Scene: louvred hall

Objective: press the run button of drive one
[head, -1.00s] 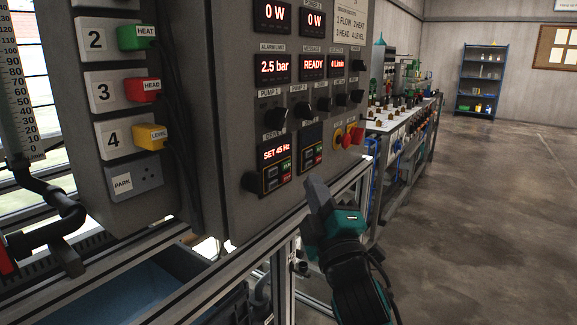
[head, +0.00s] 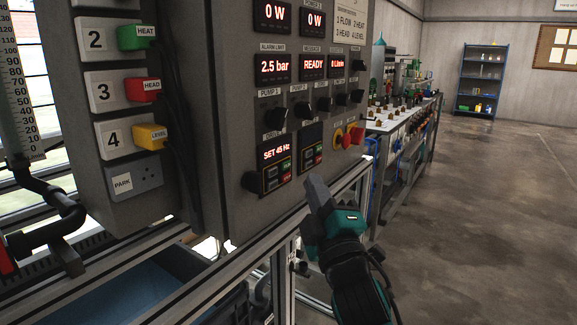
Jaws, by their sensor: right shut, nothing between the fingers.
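Drive one (head: 271,166) is the left of two small drive units low on the grey control panel. Its red display (head: 276,153) reads SET 45 Hz. Its green run button (head: 286,165) sits above a red button (head: 286,176); the lettering is too small to read surely. My right gripper (head: 316,185) is shut and empty. It shows to the right of and a little below drive one, in front of the panel's lower right edge, and does not cover the button. My left gripper is not in view.
The second drive (head: 312,146) with a dark display is just right of drive one. A red and yellow knob (head: 348,137) and several black knobs are nearby. A black knob (head: 252,182) juts out at lower left. A metal frame rail (head: 270,236) runs below the panel.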

